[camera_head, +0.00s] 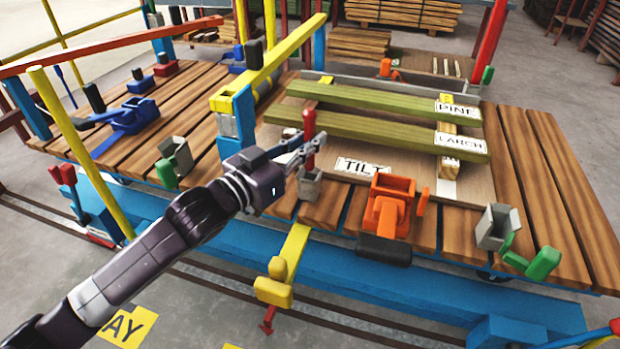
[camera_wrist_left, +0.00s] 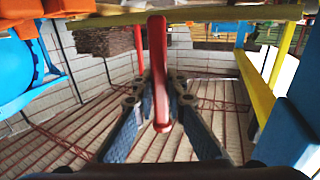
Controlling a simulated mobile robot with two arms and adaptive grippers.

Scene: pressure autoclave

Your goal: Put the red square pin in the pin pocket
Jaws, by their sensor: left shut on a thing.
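The red square pin (camera_head: 309,128) stands roughly upright between the fingers of my left gripper (camera_head: 304,148). In the left wrist view the red pin (camera_wrist_left: 158,75) runs between the two dark fingers of my left gripper (camera_wrist_left: 160,100), which are shut on it. A small grey square pocket (camera_head: 310,188) is at the front edge of the plank deck, just under the pin in the head view. I cannot tell whether the pin's lower end is above the pocket or inside it. My right gripper is not in view.
An orange clamp (camera_head: 388,208) stands right of the pocket, by the TILT label (camera_head: 363,166). Two green beams (camera_head: 385,132) lie behind. A blue post (camera_head: 244,118) and a yellow beam (camera_head: 268,66) rise left of the gripper. Another grey holder (camera_head: 494,226) is at the right.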

